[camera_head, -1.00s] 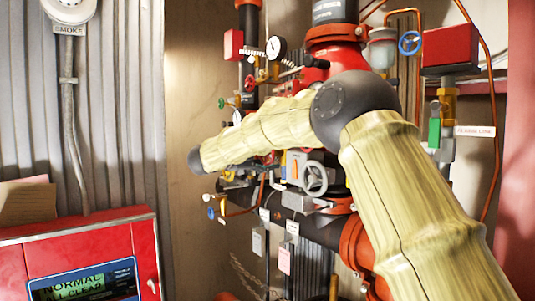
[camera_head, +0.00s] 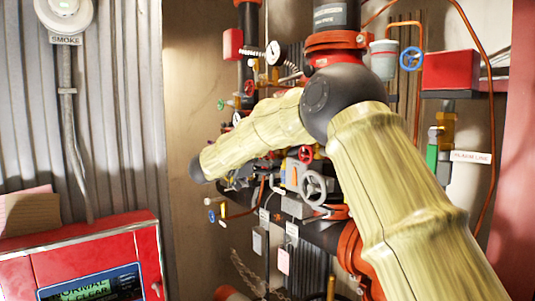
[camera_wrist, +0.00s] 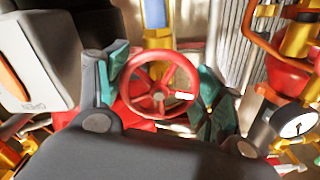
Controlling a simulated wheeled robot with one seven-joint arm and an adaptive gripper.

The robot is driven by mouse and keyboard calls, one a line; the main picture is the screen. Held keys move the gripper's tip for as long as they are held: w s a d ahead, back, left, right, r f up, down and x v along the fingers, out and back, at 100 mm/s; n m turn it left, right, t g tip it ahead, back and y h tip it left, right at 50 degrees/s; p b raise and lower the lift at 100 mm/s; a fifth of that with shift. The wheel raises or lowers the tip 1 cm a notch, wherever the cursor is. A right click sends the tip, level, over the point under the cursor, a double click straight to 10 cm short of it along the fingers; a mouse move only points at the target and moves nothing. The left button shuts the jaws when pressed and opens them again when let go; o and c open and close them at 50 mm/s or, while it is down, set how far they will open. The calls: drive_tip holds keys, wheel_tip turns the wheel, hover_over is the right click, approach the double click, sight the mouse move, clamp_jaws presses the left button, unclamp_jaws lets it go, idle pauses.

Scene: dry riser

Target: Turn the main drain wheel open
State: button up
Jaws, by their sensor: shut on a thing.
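A red handwheel (camera_wrist: 158,97) with spokes fills the middle of the wrist view. I take it as the main drain wheel, though no readable label shows. My gripper (camera_wrist: 163,82) is shut on this wheel, with a teal-padded finger against each side of the rim. A small white tag covers part of the wheel's right side. In the head view my arm hides most of the gripper and the held wheel cannot be made out surely.
A grey handwheel (camera_head: 313,188), a blue handwheel (camera_head: 410,58) and a white gauge (camera_head: 276,54) sit among the pipes. In the wrist view a grey box (camera_wrist: 35,70) is close left and a gauge (camera_wrist: 297,126) close right. A red panel (camera_head: 85,265) stands front left.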

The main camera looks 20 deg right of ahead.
drive_tip(key=n+p, duration=0.2)
drive_tip(key=n, duration=0.1)
drive_tip(key=shift+n+p, duration=0.3)
drive_tip(key=shift+p, duration=0.05)
drive_tip(key=shift+f+n+p, duration=0.15)
drive_tip(key=shift+n+p, duration=0.6)
drive_tip(key=shift+n, duration=0.75)
drive_tip(key=o, duration=1)
drive_tip(key=shift+o, duration=0.2)
drive_tip(key=shift+s, duration=0.1)
drive_tip(key=v, duration=1.2)
